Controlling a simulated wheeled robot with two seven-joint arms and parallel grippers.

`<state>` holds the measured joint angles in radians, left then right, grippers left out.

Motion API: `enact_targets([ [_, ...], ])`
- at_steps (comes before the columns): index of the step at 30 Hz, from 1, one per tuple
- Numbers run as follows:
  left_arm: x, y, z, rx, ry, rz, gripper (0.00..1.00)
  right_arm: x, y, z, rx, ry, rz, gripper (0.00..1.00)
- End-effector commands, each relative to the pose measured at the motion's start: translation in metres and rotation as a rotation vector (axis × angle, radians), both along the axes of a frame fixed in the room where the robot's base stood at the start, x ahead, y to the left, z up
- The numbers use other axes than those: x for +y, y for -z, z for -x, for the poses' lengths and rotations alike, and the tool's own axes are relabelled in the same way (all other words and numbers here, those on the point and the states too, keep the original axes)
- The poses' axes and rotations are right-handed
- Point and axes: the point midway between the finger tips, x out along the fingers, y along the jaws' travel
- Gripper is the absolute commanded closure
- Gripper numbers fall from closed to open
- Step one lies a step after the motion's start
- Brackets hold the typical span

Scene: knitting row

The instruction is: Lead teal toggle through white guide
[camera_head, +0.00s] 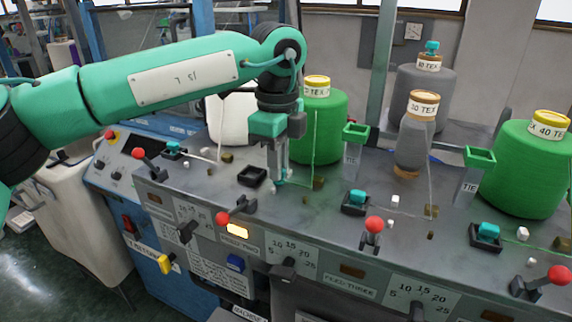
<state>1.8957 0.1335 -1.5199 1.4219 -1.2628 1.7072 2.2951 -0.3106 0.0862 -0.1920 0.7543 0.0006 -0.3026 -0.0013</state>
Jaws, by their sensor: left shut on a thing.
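My left gripper (280,178) points down at the machine's grey top and is shut on a small teal toggle (281,184), mostly hidden between its fingers. An empty black square holder (252,176) lies just left of the gripper. A small whitish piece beside the fingertips is too small to make out as a guide. Other teal toggles sit in black holders: one at the left (173,148), one right of centre (357,196) and one at the right (489,230). Small white guides stand beside these, one right of centre (396,200) and one at the right (523,233). My right gripper is not in view.
Green yarn cones (322,125) and grey cones (415,145) stand behind the gripper. Green-topped posts (355,132) rise between them. Red-knobbed levers (374,224) stick up along the front edge. Small brown blocks (319,183) sit on the top.

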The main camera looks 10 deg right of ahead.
Motion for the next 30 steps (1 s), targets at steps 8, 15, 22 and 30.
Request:
enact_targets([
  [8, 0.011, 0.0, -0.008, 0.0, -0.001, 0.0, 1.0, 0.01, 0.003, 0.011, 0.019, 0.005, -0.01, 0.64],
  [15, 0.018, 0.0, -0.012, 0.0, 0.0, 0.0, 1.0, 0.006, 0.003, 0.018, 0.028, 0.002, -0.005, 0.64],
  [22, 0.019, 0.0, -0.013, 0.0, 0.001, 0.0, 1.0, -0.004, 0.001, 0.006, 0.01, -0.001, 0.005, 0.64],
  [30, 0.019, 0.0, -0.013, 0.0, 0.0, 0.0, 1.0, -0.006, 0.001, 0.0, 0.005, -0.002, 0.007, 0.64],
])
